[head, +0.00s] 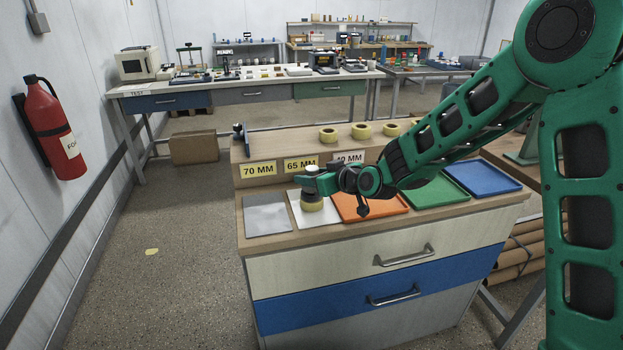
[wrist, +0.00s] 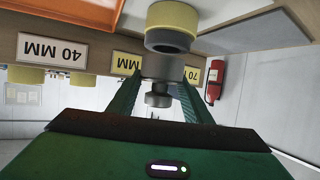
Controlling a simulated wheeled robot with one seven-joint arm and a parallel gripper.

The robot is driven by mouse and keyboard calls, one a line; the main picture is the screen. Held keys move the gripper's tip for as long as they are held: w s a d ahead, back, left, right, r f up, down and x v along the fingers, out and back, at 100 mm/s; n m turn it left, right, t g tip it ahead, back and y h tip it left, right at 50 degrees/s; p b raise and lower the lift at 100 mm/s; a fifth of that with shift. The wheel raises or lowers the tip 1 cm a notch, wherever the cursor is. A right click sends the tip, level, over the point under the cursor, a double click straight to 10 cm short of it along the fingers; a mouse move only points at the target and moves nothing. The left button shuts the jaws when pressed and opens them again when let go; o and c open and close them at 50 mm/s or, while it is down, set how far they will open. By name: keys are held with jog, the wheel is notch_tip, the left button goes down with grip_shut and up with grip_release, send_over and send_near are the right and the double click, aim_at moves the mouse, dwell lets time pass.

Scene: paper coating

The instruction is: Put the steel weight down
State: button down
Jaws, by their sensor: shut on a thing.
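The steel weight (wrist: 162,67) is a dark grey metal piece with a round knob, held between the two fingers of my gripper (wrist: 163,86). My gripper (head: 314,182) is shut on it over the white sheet (head: 299,219) on the cabinet top. In the head view the weight (head: 311,196) is upright, directly above a yellow roll (head: 313,206). The roll also shows beyond the weight in the wrist view (wrist: 172,15). I cannot tell whether weight and roll touch.
A grey plate (head: 266,215) lies left of the white sheet. Orange (head: 373,213), green (head: 436,200) and blue (head: 484,186) trays stand to the right. Behind is a raised ledge (head: 292,147) with number labels, more yellow rolls (head: 328,135) and a dark object (head: 240,139).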

jog(key=shift+f, duration=0.5)
jog(key=c, duration=0.9)
grip_release()
jog(key=shift+f, duration=0.15)
jog(key=shift+r, duration=0.5)
jog(key=v, duration=1.2)
